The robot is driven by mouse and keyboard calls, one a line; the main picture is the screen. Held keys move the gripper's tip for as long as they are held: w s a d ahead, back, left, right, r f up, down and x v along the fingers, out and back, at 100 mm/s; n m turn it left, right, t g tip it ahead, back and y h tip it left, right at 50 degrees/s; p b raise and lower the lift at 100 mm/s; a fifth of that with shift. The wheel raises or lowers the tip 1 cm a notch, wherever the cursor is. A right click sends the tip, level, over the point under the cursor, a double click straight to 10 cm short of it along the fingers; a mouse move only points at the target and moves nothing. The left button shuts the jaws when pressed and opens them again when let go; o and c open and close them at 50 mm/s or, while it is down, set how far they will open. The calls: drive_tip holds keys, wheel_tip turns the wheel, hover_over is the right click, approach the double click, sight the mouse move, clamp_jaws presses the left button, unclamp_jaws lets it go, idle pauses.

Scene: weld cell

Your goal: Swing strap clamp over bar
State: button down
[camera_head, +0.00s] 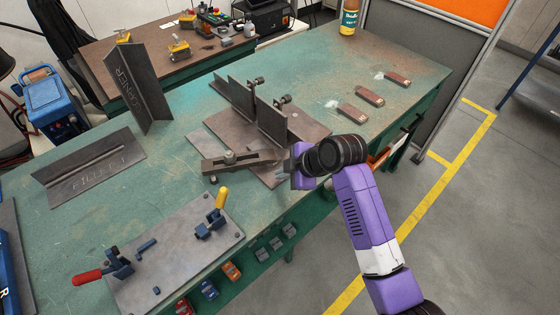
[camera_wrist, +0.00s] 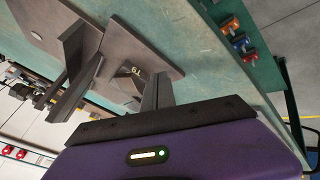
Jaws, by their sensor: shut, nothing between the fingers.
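A flat dark strap (camera_head: 255,161) with a bolt or stud near its left end lies low at the front of a steel fixture in the head view; I take it to be the strap clamp. My gripper (camera_head: 284,173) is at the strap's right end, its fingers shut and empty. I cannot tell whether they touch it. In the wrist view the shut fingers (camera_wrist: 158,92) point toward the fixture's plate (camera_wrist: 150,42), close beside a small marked dark piece (camera_wrist: 132,72). Which part is the bar I cannot tell for sure.
Two upright plates (camera_head: 270,122) with knobs stand behind the strap. A plate with toggle clamps (camera_head: 175,255) lies at the front left, an upright CORNER piece (camera_head: 138,90) and a FILLET piece (camera_head: 90,172) further left. Several small brown blocks (camera_head: 370,96) lie at the right.

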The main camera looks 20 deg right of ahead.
sight(276, 160)
drive_tip(key=shift+w+d+r, duration=0.1)
drive_tip(key=shift+w+d, duration=0.1)
drive_tip(key=shift+w, duration=0.75)
drive_tip(key=shift+w+d+r, duration=0.1)
drive_tip(key=shift+w+d, duration=0.1)
drive_tip(key=shift+w, duration=0.7)
drive_tip(key=shift+w+d, duration=0.25)
drive_tip(key=shift+w, duration=0.2)
drive_tip(key=shift+w+d, duration=0.2)
drive_tip(key=shift+w, duration=0.25)
drive_tip(key=shift+s+a, duration=0.1)
drive_tip(key=shift+s, duration=0.1)
